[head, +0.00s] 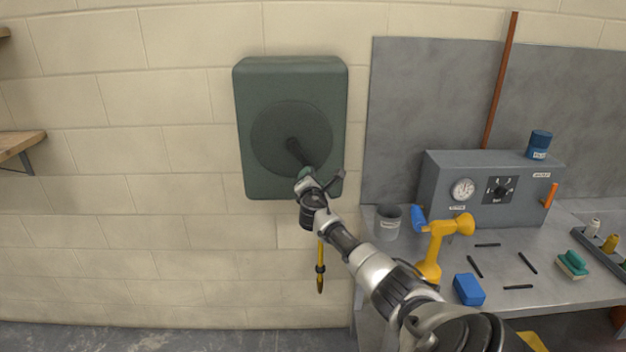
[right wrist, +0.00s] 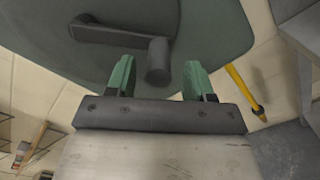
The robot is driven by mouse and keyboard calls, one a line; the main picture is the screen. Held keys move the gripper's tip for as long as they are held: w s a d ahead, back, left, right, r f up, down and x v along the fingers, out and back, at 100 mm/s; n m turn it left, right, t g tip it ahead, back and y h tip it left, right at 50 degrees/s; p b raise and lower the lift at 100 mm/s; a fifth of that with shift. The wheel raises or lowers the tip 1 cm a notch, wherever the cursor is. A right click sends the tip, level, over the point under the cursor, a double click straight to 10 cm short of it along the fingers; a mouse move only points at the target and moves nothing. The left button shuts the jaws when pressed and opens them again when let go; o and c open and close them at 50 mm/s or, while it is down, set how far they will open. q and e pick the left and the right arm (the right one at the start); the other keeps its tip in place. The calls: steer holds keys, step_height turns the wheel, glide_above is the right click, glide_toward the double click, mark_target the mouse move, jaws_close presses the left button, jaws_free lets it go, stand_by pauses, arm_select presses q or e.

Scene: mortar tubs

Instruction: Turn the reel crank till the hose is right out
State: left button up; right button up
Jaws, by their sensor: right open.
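The hose reel is a dark green box (head: 290,75) on the block wall in the head view, with a round disc (head: 270,135) on its front. Its dark crank (head: 297,150) points down and right from the disc's middle. In the right wrist view the crank arm (right wrist: 105,33) ends in a cylindrical handle (right wrist: 158,60). My right gripper (right wrist: 160,68) is open, with green fingertips either side of the handle; I cannot tell whether they touch it. The yellow hose (head: 320,265) hangs a short way below the box, its dark-banded end above the floor. My left gripper is not in view.
A metal bench (head: 500,262) stands at the right with a grey control box (head: 480,205), a grey cup (head: 388,222), a yellow tool (head: 436,245) and a blue block (head: 468,289). My right arm passes in front of its left edge.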

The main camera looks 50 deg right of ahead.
steer(key=v, duration=1)
steer(key=shift+b, duration=0.4)
steer(key=shift+s+d, duration=0.1)
steer(key=shift+d, duration=0.1)
